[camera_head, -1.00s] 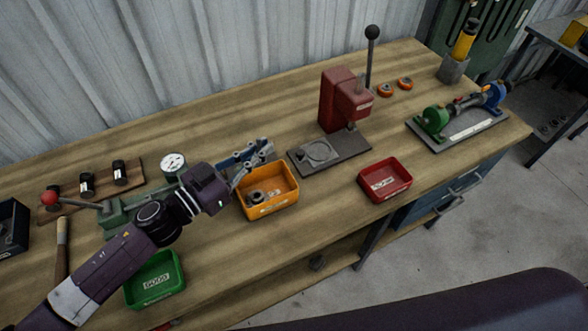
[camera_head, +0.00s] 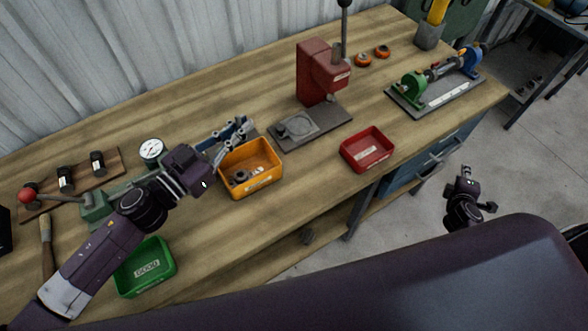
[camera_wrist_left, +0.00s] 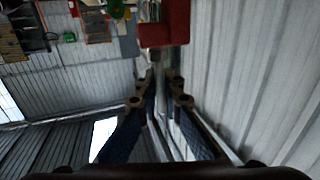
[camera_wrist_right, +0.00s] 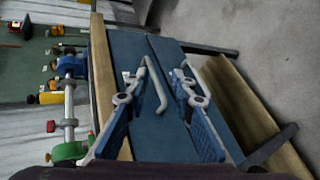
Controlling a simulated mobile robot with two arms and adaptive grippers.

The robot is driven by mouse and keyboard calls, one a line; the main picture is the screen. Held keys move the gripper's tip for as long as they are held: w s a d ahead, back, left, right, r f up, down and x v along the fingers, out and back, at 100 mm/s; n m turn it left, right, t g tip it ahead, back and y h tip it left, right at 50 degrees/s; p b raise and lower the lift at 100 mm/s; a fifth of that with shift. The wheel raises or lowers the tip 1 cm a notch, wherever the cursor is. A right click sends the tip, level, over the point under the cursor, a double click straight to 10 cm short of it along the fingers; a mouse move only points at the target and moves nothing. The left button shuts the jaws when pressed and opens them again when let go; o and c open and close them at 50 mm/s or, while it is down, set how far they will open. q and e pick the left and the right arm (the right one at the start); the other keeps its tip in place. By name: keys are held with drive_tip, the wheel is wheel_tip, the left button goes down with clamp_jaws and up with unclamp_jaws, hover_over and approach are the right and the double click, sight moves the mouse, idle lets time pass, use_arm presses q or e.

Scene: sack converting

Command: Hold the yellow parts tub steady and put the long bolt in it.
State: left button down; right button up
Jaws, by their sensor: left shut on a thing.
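The yellow parts tub (camera_head: 262,183) stands on the bench in the head view, with a few dark ring-like parts inside it. My right gripper (camera_head: 464,172) is above the floor in front of the bench, away from the tub. In the right wrist view it is open and empty (camera_wrist_right: 155,85).
A red tray (camera_head: 367,150) sits right of the tub, a green tray (camera_head: 145,268) at the front left. A red press (camera_head: 318,75) stands behind. A green and blue fixture (camera_head: 435,85) is at the right end. Bench wood between the tub and the red tray is clear.

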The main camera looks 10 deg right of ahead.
drive_tip(key=w+r+t, duration=0.2)
drive_tip(key=w+r, duration=0.3)
drive_tip(key=r, duration=0.4)
drive_tip(key=w+a+r+m+t+y, duration=0.1)
drive_tip(key=w+a+r+t+y, duration=0.3)
drive_tip(key=a, duration=0.6)
drive_tip(key=w+a+r+m, duration=0.25)
drive_tip(key=a+r, duration=0.25)
drive_tip(key=a, duration=0.6)
drive_tip(key=w+a+r+m+t+y, duration=0.15)
drive_tip(key=w+a+r, duration=0.3)
drive_tip(key=a, duration=0.55)
drive_tip(key=s+a+r+y, duration=0.1)
drive_tip(key=s+a+y, duration=0.25)
drive_tip(key=a, duration=0.65)
drive_tip(key=m+g+y, duration=0.2)
drive_tip(key=g+y, duration=0.1)
drive_tip(key=y, duration=0.1)
approach(273, 151)
drive_tip(key=x, duration=1)
drive_tip(key=shift+w+f, duration=0.1)
drive_tip(key=shift+w, duration=0.2)
drive_tip(key=shift+c, duration=0.6)
clamp_jaws()
